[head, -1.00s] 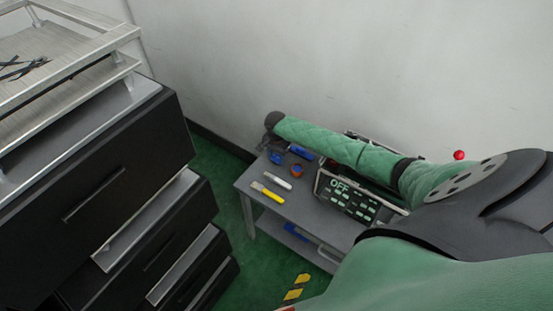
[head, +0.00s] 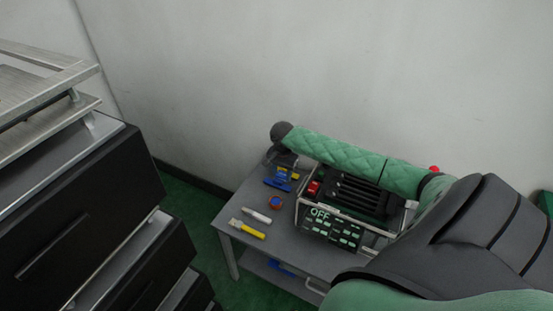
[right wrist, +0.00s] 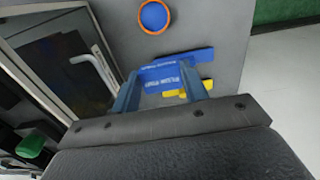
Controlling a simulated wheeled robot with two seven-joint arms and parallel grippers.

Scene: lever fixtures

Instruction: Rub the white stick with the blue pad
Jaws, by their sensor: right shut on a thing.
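The white stick (head: 257,216) lies on the grey table, beside a yellow stick (head: 248,229). My right gripper (head: 284,168) is at the table's far left corner, beyond the sticks and apart from them. In the right wrist view its two fingers (right wrist: 162,90) are shut on a blue pad (right wrist: 165,76) with pale lettering. A yellow piece (right wrist: 190,90) shows beside the pad; I cannot tell if it belongs to it. Another blue piece (head: 277,184) lies close by. The white stick is not in the right wrist view. My left gripper is not in view.
A round blue and orange thing (head: 275,203) lies between the gripper and the sticks. A framed box marked OFF (head: 330,226) with a red switch (head: 314,188) fills the table's right part. Dark drawers (head: 80,220) stand open at the left.

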